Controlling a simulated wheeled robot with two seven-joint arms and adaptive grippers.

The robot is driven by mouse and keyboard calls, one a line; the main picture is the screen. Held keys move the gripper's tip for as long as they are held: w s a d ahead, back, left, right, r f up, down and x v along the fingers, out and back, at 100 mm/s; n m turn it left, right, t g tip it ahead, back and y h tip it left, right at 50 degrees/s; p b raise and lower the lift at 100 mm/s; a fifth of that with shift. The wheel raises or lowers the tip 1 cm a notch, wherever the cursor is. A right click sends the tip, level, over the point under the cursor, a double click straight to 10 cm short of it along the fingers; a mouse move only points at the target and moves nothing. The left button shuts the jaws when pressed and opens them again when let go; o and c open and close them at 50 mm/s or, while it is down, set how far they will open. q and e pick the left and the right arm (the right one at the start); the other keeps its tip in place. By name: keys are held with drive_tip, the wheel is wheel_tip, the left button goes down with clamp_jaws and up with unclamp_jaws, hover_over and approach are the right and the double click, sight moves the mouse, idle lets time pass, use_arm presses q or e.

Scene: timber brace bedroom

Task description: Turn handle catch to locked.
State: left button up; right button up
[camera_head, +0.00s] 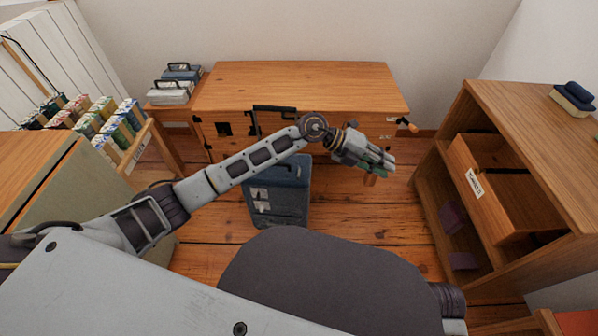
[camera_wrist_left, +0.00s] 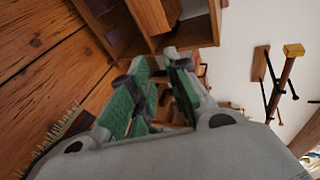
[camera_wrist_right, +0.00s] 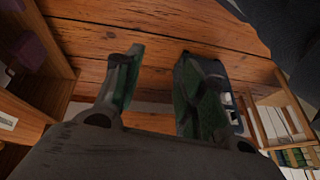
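A wooden chest (camera_head: 300,86) stands against the back wall. A dark lever with an orange-brown grip (camera_head: 411,127) sticks out at its right front corner; I cannot tell whether this is the handle catch or which way it is set. Dark metal fittings (camera_head: 224,129) show on the chest's front. My left gripper (camera_head: 386,163) is in front of the chest's right part, below and left of the lever, apart from it. Its green-padded fingers (camera_wrist_left: 155,70) stand apart. My right gripper (camera_wrist_right: 155,60) is open and empty over the floor; the head view does not show it.
A blue-grey case (camera_head: 290,190) stands on the floor before the chest, under my left arm. A wooden shelf unit (camera_head: 520,105) with an open drawer is at the right. A rack of cartons (camera_head: 105,125) is at the left. A brush (camera_wrist_left: 55,135) shows low in the left wrist view.

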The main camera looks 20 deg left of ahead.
use_arm(q)
drive_tip(key=w+a+f+g+y, duration=0.1)
drive_tip(key=w+a+f+y, duration=0.1)
drive_tip(key=a+f+y, duration=0.3)
drive_tip(key=n+y, duration=0.1)
drive_tip(key=y, duration=0.7)
hover_over(299, 172)
drive_tip(key=f, duration=0.2)
drive_tip(key=shift+r, duration=0.15)
use_arm(e)
drive_tip(key=shift+s+a+f+y, duration=0.2)
drive_tip(key=shift+a+f+y, duration=0.1)
drive_tip(key=shift+a+f, duration=0.55)
use_arm(q)
wheel_tip(299, 172, down, 12)
drive_tip(key=b, duration=0.4)
drive_tip(key=shift+f+b, duration=0.4)
drive_tip(key=shift+f, duration=0.55)
use_arm(e)
wheel_tip(299, 172, down, 8)
drive_tip(key=a+t+y, duration=0.1)
drive_tip(key=shift+w+a+m+t, duration=0.25)
drive_tip(key=shift+a+m+t, duration=0.1)
drive_tip(key=shift+m+t, duration=0.05)
drive_tip(key=shift+r, duration=0.1)
use_arm(q)
clamp_jaws()
